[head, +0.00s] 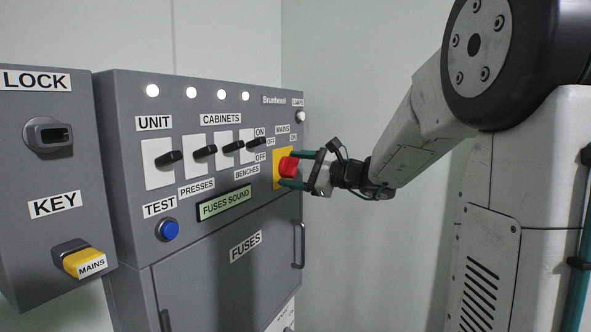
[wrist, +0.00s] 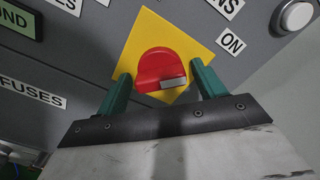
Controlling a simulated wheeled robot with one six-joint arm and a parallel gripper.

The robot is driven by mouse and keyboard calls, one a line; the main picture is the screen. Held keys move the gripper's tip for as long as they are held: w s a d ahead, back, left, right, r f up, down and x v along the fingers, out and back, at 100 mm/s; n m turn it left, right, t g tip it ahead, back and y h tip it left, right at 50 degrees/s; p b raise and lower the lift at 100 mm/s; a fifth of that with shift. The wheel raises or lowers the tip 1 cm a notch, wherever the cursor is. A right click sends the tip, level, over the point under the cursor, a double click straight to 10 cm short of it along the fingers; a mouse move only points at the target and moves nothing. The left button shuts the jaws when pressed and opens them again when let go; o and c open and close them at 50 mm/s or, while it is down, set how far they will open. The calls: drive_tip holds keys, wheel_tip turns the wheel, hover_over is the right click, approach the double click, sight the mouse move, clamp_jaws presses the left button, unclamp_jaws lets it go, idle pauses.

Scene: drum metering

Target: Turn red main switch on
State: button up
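The red main switch (head: 288,166) is a rotary knob on a yellow square plate (head: 277,155) at the right of the grey cabinet front, under the MAINS label. In the wrist view the red knob (wrist: 160,66) has a pale bar along its lower right edge, and an ON label (wrist: 232,43) lies to its right. My gripper (head: 290,169) is at the knob with its green fingers on either side of it. In the wrist view my gripper (wrist: 160,72) is open, with narrow gaps seeming to show between fingers and knob; contact deeper down cannot be told.
Several black switches (head: 204,151) sit left of the plate, above a FUSES SOUND display (head: 224,203) and a blue TEST button (head: 168,230). A round white button (head: 300,117) is above the knob. A fuse door handle (head: 298,245) protrudes below. A yellow MAINS key (head: 84,262) is at far left.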

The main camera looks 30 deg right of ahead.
drive_tip(key=v, duration=0.7)
drive_tip(key=shift+s+d, duration=0.15)
drive_tip(key=shift+s, duration=0.2)
idle(0.4)
drive_tip(key=s+a+f+n+g+h, duration=0.2)
drive_tip(key=s+a+f+n+g, duration=0.9)
drive_tip(key=s+a+f+g, duration=0.3)
drive_tip(key=s+a+f+n+h, duration=0.2)
drive_tip(key=s+a+n+h, duration=0.1)
drive_tip(key=s+n+h, duration=0.4)
drive_tip(key=s+n, duration=0.3)
drive_tip(key=s, duration=0.3)
drive_tip(key=shift+s+a+f, duration=0.2)
drive_tip(key=shift+s+a, duration=0.05)
drive_tip(key=shift+s, duration=0.15)
